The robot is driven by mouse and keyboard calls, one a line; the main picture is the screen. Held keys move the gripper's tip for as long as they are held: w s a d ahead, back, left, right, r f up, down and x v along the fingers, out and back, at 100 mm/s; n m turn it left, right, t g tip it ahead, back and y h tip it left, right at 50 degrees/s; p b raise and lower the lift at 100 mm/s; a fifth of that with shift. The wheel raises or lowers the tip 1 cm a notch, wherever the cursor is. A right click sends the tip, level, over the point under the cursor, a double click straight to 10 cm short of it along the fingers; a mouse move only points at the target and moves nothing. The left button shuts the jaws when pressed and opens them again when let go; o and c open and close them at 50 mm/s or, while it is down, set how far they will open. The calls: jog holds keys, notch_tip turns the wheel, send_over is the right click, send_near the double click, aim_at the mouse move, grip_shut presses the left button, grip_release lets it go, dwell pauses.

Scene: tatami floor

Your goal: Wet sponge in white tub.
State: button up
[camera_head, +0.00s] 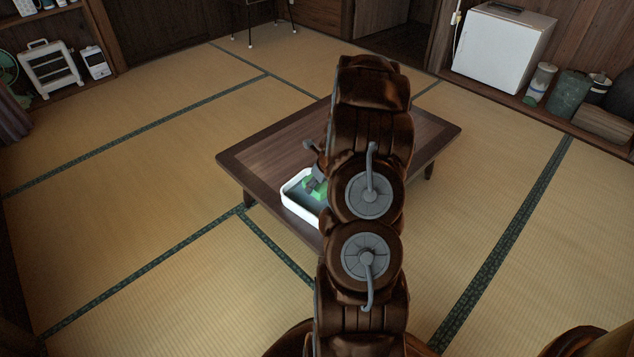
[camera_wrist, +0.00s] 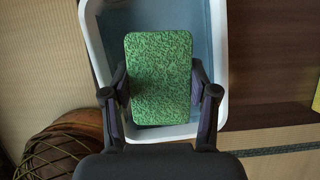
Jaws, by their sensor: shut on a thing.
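The green sponge (camera_wrist: 159,75) is between the two fingers of my gripper (camera_wrist: 160,92), which is shut on it. The white tub (camera_wrist: 223,60) lies under the sponge in the wrist view, with a blue-grey inside. In the head view the tub (camera_head: 288,205) stands on the low table's near left part, and the sponge (camera_head: 318,188) shows over its opening. My gripper (camera_head: 316,178) is partly hidden behind my arm there. I cannot tell whether the sponge touches the tub's bottom or any water.
The low wooden table (camera_head: 258,152) stands on the tatami floor. My arm hides its middle. The table's left and right parts look bare. A white box-shaped appliance (camera_head: 495,50) and several containers stand at the back right. A shelf with white appliances (camera_head: 52,68) is at the left.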

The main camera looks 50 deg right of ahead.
aim_at(315, 202)
jog(key=shift+f+b, duration=3.05)
jog(key=shift+b, duration=1.25)
jog(key=shift+f, duration=0.45)
jog(key=shift+f+p, duration=0.15)
jog(key=shift+p, duration=0.7)
dwell(1.3)
jog(key=shift+r+p, duration=3.6)
jog(key=shift+p, duration=1)
